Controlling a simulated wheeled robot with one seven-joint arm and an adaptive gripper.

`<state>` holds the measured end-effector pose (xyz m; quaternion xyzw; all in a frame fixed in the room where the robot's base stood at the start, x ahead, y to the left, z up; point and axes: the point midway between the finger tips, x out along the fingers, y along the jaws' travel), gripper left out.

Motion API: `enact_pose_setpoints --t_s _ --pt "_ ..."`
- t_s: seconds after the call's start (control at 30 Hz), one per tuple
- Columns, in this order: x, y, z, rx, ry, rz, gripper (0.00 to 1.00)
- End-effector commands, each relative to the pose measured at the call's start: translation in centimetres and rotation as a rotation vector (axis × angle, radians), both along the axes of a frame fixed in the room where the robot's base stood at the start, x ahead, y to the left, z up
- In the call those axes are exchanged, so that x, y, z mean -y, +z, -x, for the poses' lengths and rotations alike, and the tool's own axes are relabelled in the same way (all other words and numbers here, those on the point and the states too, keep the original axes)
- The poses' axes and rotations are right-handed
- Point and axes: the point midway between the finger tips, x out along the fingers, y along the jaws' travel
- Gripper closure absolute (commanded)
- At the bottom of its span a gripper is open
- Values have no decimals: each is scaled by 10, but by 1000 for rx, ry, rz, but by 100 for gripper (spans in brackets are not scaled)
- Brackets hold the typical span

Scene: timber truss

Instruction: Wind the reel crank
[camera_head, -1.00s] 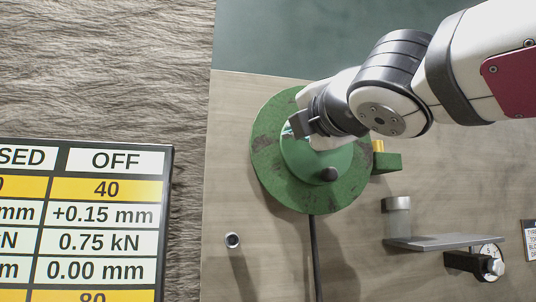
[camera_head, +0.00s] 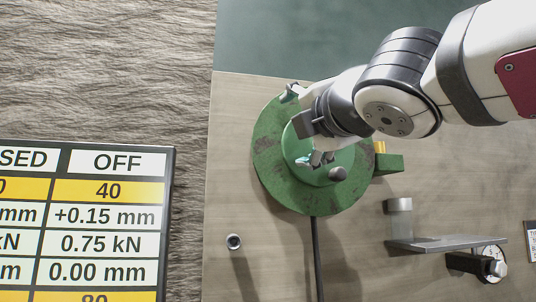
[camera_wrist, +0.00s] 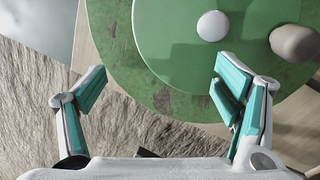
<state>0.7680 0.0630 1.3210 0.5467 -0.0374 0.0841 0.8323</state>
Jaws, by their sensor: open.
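The green reel (camera_head: 275,172) is a worn, round disc with a raised green hub (camera_head: 310,170) on a wooden panel. The crank's grey knob (camera_head: 337,174) stands at the lower right of the hub. In the wrist view the knob (camera_wrist: 295,43) is at the upper right, beside a white round cap (camera_wrist: 212,25) at the hub's centre. My gripper (camera_wrist: 160,88) is open and empty, with teal-padded fingers spread over the reel's edge. The knob lies outside the right finger, apart from it in the picture. In the head view my wrist hides part of the reel.
A green block with a yellow part (camera_head: 388,162) sits at the reel's right edge. A grey shelf bracket (camera_head: 430,243) and a dial gauge (camera_head: 492,262) are lower right. A dark cable (camera_head: 317,255) runs down from the reel. A readings board (camera_head: 105,220) stands left.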

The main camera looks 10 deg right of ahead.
Motion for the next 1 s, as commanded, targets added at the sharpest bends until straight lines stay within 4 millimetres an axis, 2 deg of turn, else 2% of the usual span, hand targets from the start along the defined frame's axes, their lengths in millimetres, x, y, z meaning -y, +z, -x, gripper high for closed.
enact_pose_setpoints --t_s 0.6,0.8,1.0 --pt "3 1 46 1 0 0 17" --pt "3 1 54 1 0 0 17" --pt "3 0 55 1 0 0 17"
